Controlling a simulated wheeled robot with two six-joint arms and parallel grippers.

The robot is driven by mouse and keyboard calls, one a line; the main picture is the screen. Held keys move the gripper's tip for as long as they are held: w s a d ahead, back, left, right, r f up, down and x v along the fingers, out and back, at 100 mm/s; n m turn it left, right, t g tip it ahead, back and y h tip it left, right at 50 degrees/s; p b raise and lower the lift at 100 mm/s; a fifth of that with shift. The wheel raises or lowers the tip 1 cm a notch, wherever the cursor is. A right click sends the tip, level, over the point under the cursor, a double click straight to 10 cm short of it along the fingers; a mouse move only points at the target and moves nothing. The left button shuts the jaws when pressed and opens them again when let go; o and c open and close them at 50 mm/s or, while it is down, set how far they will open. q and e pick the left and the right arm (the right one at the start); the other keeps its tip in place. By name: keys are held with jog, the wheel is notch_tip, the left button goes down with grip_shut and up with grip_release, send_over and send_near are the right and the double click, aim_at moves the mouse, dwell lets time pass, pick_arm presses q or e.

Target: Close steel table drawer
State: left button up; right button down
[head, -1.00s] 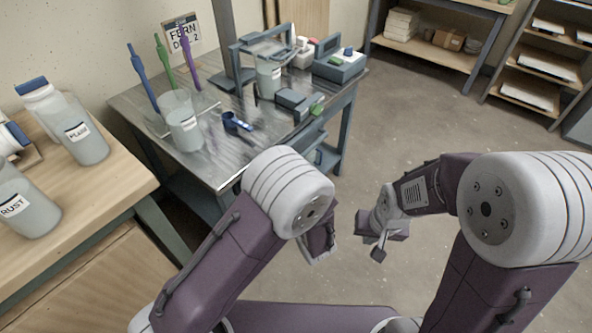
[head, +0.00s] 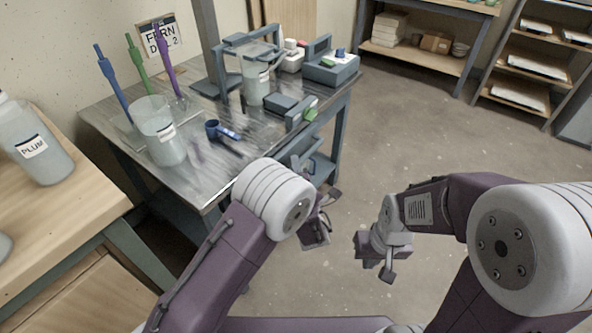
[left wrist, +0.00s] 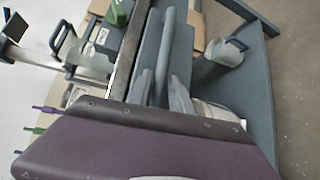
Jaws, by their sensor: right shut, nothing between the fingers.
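The steel table (head: 190,165) stands left of centre in the head view. Its blue-grey drawer (head: 303,146) is on the side facing right, below the top, and seems to stand out a little; how far I cannot tell. In the left wrist view a grey panel with a bar handle (left wrist: 164,60) shows close up beside the table edge. My left gripper (head: 322,218) is low in front of the drawer side, apart from it; its jaws are too unclear to read. My right gripper (head: 374,261) is shut and empty over the floor, further right.
A wooden bench (head: 75,205) stands at left. The floor (head: 410,130) at right is clear.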

pick_arm(q)
jog(key=shift+w, duration=0.3)
grip_shut()
jog(key=shift+f, duration=0.1)
dwell(1.1)
